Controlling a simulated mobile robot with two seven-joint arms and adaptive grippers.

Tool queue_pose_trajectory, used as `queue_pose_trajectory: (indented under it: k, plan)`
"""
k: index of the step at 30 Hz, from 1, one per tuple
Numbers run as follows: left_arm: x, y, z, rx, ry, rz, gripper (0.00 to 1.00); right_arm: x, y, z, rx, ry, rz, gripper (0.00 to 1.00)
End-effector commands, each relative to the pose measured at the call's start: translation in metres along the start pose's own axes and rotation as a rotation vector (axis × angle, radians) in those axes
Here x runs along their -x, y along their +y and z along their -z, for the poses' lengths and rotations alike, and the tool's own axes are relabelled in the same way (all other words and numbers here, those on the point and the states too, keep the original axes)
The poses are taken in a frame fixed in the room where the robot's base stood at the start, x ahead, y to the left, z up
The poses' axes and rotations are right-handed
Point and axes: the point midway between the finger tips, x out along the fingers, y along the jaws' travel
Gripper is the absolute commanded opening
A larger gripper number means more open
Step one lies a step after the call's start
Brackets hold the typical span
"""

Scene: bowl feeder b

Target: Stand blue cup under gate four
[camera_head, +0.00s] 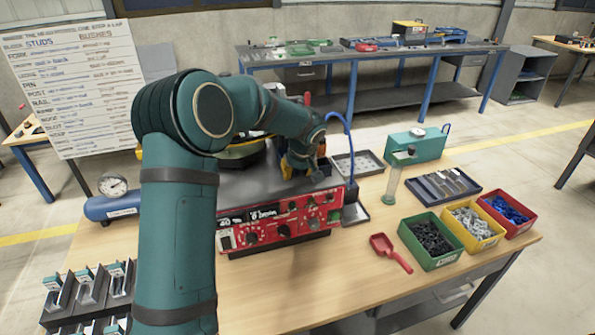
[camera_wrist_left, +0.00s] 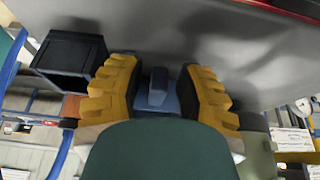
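My left gripper (camera_head: 300,166) is low over the grey top of the red-fronted feeder unit (camera_head: 280,222) in the head view. In the left wrist view its two yellow fingers (camera_wrist_left: 158,92) stand apart. A blue-grey piece (camera_wrist_left: 158,88) shows between them; I cannot tell what it is or whether they touch it. A dark open box (camera_wrist_left: 70,58) is beside the fingers at the left. I cannot make out the blue cup or gate four for certain. My left arm hides part of the feeder. My right gripper is not in view.
On the bench (camera_head: 330,285) stand a green bin (camera_head: 430,260), a yellow bin (camera_head: 478,244) and a red bin (camera_head: 522,228). A red scoop (camera_head: 390,252), a clear cylinder (camera_head: 392,186), a slotted tray (camera_head: 443,187) and a teal gauge box (camera_head: 415,147) are at the right. The front middle is bare.

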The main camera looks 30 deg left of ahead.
Motion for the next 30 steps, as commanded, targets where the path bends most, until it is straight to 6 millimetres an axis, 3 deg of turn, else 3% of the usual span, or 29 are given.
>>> queue_pose_trajectory:
  k: [7, 21, 30]
  plan:
    - [0.011, 0.001, 0.002, 0.000, 0.002, -0.002, 0.34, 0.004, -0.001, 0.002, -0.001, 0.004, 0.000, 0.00]
    - [0.101, 0.001, 0.001, -0.001, 0.002, -0.003, 0.34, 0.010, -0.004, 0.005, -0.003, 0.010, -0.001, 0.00]
    - [0.122, 0.000, 0.001, 0.000, 0.000, 0.000, 0.34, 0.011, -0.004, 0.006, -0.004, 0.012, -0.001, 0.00]
